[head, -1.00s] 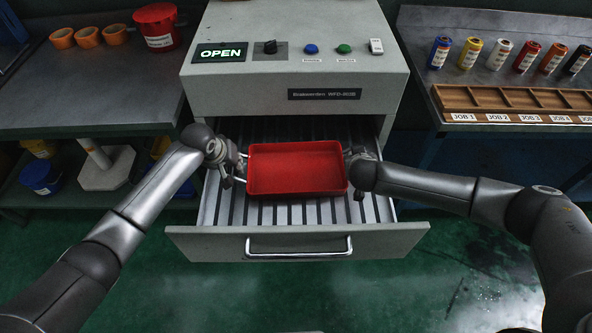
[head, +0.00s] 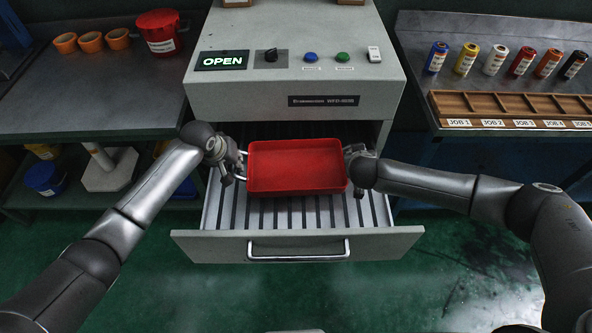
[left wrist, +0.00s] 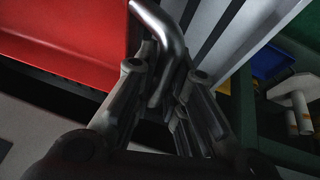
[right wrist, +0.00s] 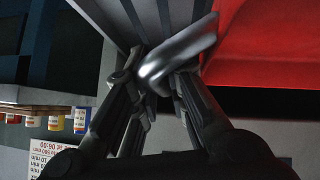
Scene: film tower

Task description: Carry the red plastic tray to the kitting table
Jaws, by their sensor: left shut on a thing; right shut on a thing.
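The red plastic tray (head: 297,163) is held level over the open drawer (head: 290,215) of the grey cabinet, and looks empty. My left gripper (head: 236,170) is at the tray's left end. In the left wrist view its fingers (left wrist: 165,75) are shut on a metal handle of the tray (left wrist: 80,35). My right gripper (head: 352,168) is at the right end, partly hidden by its own wrist. In the right wrist view its fingers (right wrist: 165,80) are shut on the other metal handle, beside the red tray wall (right wrist: 265,50).
The cabinet (head: 290,60) stands behind the drawer, with a lit OPEN sign (head: 222,60). A left bench (head: 90,95) holds orange rings and a red pot (head: 160,32). A right table (head: 425,55) holds several small canisters and a wooden compartment rack (head: 510,103). Green floor lies in front.

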